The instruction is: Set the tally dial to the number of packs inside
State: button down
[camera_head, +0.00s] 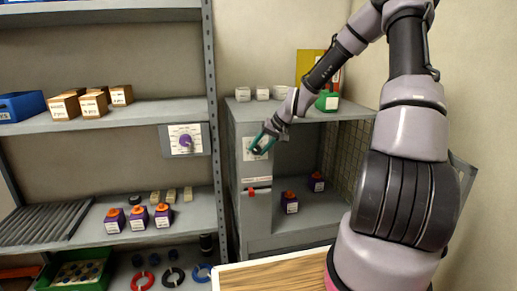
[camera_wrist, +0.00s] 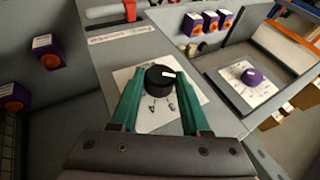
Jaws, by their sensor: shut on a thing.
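My gripper (camera_head: 264,143) (camera_wrist: 159,88) is shut on the black tally dial (camera_wrist: 158,76), with one green finger on each side of the knob. The dial sits on a white plate (camera_wrist: 130,78) on the grey cabinet's front panel; the plate also shows in the head view (camera_head: 248,156). In the wrist view the dial's white pointer line points right. Some plate numbers show below the knob; others are hidden by the fingers. Two purple packs with orange tops stand in the open cabinet bay, one nearer (camera_head: 290,203) and one farther back (camera_head: 317,183).
A red lever (camera_head: 251,192) is below the plate. A second, purple dial (camera_head: 185,141) is on the left shelf, where several more packs (camera_head: 138,217) stand. White boxes (camera_head: 262,93) and a green object (camera_head: 327,101) sit on the cabinet top. A wooden surface (camera_head: 275,272) lies in front.

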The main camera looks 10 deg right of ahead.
jog(key=shift+d+f+m+y, duration=0.1)
jog(key=shift+m+y, duration=0.2)
jog(key=shift+y, duration=0.8)
jog(key=shift+c, duration=1.9)
grip_release()
jog(key=shift+d, duration=0.1)
jog(key=v, duration=1)
jog(key=shift+s+r, duration=0.2)
jog(key=shift+r, duration=0.05)
jog(key=shift+d, duration=0.15)
